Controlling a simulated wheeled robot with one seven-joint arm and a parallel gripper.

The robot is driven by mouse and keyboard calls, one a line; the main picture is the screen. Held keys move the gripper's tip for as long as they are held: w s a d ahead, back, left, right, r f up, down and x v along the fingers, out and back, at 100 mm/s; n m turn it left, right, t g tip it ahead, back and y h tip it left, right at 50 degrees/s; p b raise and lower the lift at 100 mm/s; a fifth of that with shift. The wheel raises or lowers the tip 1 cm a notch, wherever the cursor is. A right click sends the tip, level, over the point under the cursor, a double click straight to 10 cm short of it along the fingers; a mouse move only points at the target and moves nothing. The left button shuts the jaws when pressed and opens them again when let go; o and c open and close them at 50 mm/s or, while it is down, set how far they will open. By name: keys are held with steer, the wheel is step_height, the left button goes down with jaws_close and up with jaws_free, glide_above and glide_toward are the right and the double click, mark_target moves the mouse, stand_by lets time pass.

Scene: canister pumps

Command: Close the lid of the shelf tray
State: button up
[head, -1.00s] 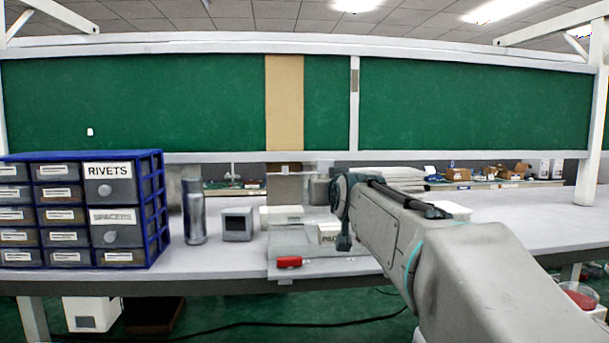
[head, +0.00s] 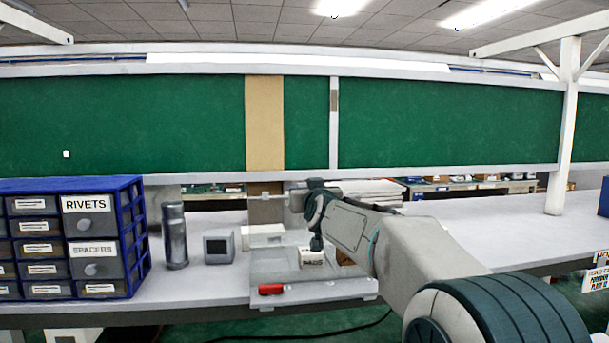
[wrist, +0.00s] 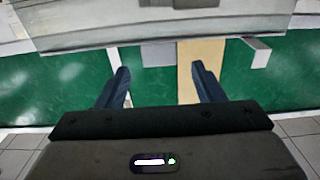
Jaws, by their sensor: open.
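The shelf tray (head: 335,292) stands on the bench in the middle of the head view, with a red piece (head: 270,289) at its front. A clear panel, apparently its lid (head: 278,266), looks lowered over the left part of the tray. Whether it is fully shut I cannot tell. A pale see-through panel also shows at the top of the wrist view (wrist: 150,20). My gripper (head: 262,196) is above and behind the tray, pointing left. In the wrist view my gripper (wrist: 160,68) has its two fingers apart with nothing between them.
A white box marked PADS (head: 317,258) is at the tray, below my wrist. A white box (head: 262,235), a small grey cube (head: 219,247) and a grey cylinder (head: 175,235) stand to the left. A blue drawer cabinet (head: 75,240) is farther left. The bench to the right is clear.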

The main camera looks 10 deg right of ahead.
mark_target(305, 185)
steer(key=w+p, duration=0.3)
steer(key=w, duration=0.3)
steer(key=shift+d+r, duration=0.1)
steer(key=shift+w+p, duration=0.4)
steer(key=shift+w, duration=0.3)
jaws_close()
steer(key=shift+f+b, duration=0.2)
steer(key=shift+b, duration=0.1)
steer(key=shift+s+b, duration=0.15)
steer(key=shift+b, duration=0.15)
